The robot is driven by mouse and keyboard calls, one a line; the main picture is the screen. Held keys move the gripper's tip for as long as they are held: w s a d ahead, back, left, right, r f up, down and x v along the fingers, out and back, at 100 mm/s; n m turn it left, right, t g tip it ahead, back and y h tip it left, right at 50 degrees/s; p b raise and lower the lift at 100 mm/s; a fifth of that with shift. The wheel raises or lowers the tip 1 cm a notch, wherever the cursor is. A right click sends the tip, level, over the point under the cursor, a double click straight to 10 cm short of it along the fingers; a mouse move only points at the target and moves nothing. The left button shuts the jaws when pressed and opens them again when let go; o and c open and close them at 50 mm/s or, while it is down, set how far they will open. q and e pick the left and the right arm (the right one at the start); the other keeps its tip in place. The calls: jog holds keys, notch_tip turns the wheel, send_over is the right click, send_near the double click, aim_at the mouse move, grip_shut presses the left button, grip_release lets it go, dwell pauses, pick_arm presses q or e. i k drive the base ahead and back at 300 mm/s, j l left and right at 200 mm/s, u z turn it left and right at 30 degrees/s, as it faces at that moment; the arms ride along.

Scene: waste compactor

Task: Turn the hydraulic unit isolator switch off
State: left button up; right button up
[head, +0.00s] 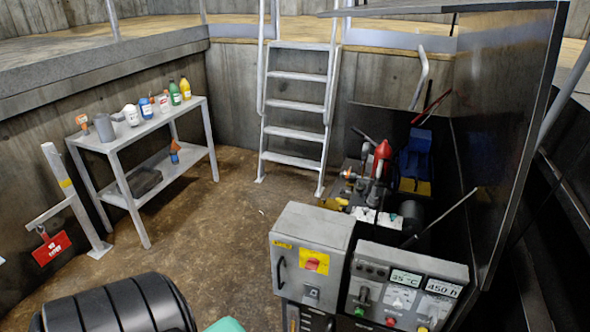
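A grey electrical cabinet (311,250) stands at the lower middle right of the head view. Its front carries a red rotary switch (312,264) on a yellow plate, which looks like the isolator. The switch is small, and I cannot tell its position. A black handle (281,273) is on the cabinet's left side, and a small grey fitting (312,293) sits below the switch. Neither of my grippers shows in the head view, and nothing touches the switch.
A control panel (404,285) with displays and knobs adjoins the cabinet on the right. Behind are hydraulic parts (382,160) under a raised dark lid (505,130). A bottle-laden table (150,130), a ladder (296,105) and a red-tagged post (75,200) stand farther back. Open floor (215,240) lies left.

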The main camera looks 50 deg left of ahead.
aim_at(312, 264)
jog(key=k+l+u, duration=0.15)
jog(key=u, duration=1.2)
